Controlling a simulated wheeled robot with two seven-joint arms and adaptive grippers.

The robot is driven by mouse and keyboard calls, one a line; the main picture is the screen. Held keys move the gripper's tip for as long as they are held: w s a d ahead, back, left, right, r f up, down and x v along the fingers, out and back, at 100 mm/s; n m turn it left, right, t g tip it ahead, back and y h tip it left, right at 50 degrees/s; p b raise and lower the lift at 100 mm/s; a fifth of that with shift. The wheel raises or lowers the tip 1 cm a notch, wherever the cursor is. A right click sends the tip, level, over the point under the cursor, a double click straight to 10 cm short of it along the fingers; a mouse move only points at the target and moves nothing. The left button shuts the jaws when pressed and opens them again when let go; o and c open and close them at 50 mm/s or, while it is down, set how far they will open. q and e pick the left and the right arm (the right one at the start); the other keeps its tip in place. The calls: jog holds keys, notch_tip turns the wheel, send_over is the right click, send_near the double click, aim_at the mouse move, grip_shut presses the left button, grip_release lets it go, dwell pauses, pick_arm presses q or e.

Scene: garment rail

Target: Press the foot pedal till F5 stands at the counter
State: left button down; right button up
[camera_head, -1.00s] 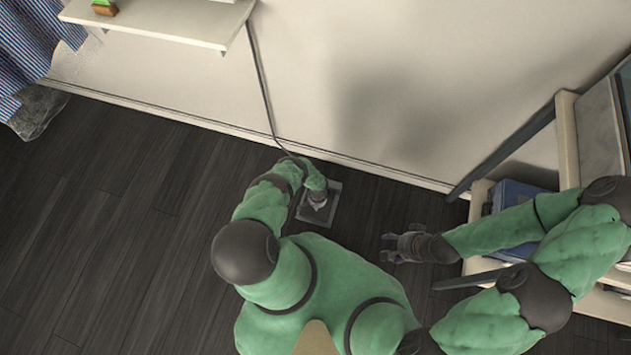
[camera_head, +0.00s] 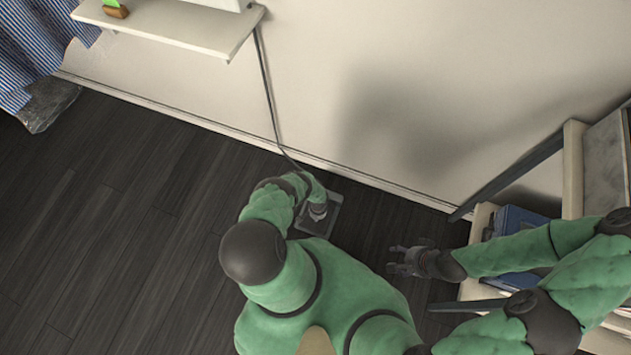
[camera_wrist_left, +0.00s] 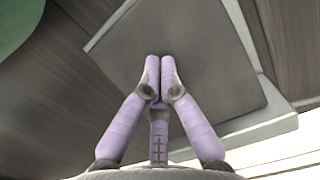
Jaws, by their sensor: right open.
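The foot pedal (camera_head: 326,222) is a flat grey plate on the dark floor by the wall, with a cable (camera_head: 267,95) running up from it. My left arm reaches down to it, and my left gripper (camera_head: 318,208) is over the plate. In the left wrist view the left fingers (camera_wrist_left: 160,65) are together with nothing between them, over the pedal's dark top (camera_wrist_left: 205,60). Whether the tips touch it I cannot tell. My right gripper (camera_head: 396,260) is open and empty above the floor to the right. No counter reading or F5 shows.
A pale wall shelf (camera_head: 180,25) at the top left carries a small green and brown object (camera_head: 115,8). Striped cloth (camera_head: 35,45) hangs at the left. A shelf unit (camera_head: 573,165) with a blue box (camera_head: 520,220) stands at the right. The left floor is clear.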

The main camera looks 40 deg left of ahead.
pick_arm(q)
jog(key=shift+w+a+r, duration=0.1)
jog(key=shift+w+r, duration=0.1)
jog(key=shift+w, duration=0.45)
jog(key=shift+w+a+r, duration=0.1)
jog(key=shift+w+r, duration=0.1)
jog(key=shift+w, duration=0.4)
jog(key=shift+r, duration=0.15)
jog(key=shift+w+a+r, duration=0.1)
jog(key=shift+r, duration=0.1)
notch_tip(320, 180, up, 11)
jog(key=shift+w, duration=0.4)
jog(key=shift+r, duration=0.1)
